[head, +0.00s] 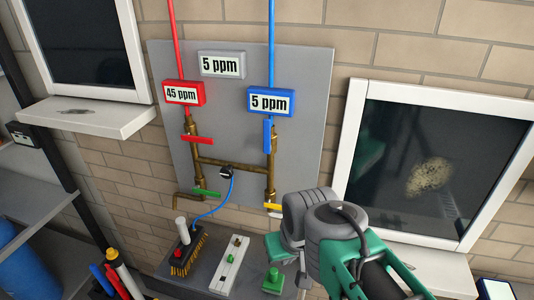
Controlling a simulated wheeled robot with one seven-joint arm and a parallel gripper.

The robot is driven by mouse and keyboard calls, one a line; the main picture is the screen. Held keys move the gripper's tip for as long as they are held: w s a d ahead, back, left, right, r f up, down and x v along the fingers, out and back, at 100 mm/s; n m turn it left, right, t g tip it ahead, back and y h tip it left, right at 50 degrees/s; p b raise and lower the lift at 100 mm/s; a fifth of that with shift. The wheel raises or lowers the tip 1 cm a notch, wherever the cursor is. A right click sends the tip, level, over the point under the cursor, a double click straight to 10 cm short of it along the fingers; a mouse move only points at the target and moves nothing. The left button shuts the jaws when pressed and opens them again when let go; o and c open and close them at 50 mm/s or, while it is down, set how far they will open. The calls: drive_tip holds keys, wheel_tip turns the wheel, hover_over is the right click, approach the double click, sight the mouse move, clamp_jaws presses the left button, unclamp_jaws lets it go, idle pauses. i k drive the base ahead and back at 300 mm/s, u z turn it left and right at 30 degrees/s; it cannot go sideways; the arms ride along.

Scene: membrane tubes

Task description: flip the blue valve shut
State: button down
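The blue valve handle (267,136) is on the right brass pipe, just below the blue 5 ppm display (270,102). It stands upright, in line with the pipe. My grey and green arm comes in from the lower right, with its gripper end (280,246) below and slightly right of the blue handle, apart from it in the picture. My fingers do not show clearly, so I cannot see whether they are open or hold anything.
A red handle (198,138) lies crosswise on the left pipe. A green handle (206,192) and a yellow handle (273,207) sit lower. Below are a brush (186,252) and a white switch strip (231,262). A white-framed window (352,135) is at right.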

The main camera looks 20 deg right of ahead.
sight(267, 149)
drive_tip(key=u, duration=0.2)
drive_tip(key=k, duration=0.65)
drive_tip(key=u, duration=0.65)
drive_tip(key=k, duration=0.75)
drive_tip(key=u, duration=0.8)
drive_tip(key=i, duration=1.55)
drive_tip(key=z, duration=0.85)
drive_tip(key=i, duration=0.6)
drive_tip(key=z, duration=0.65)
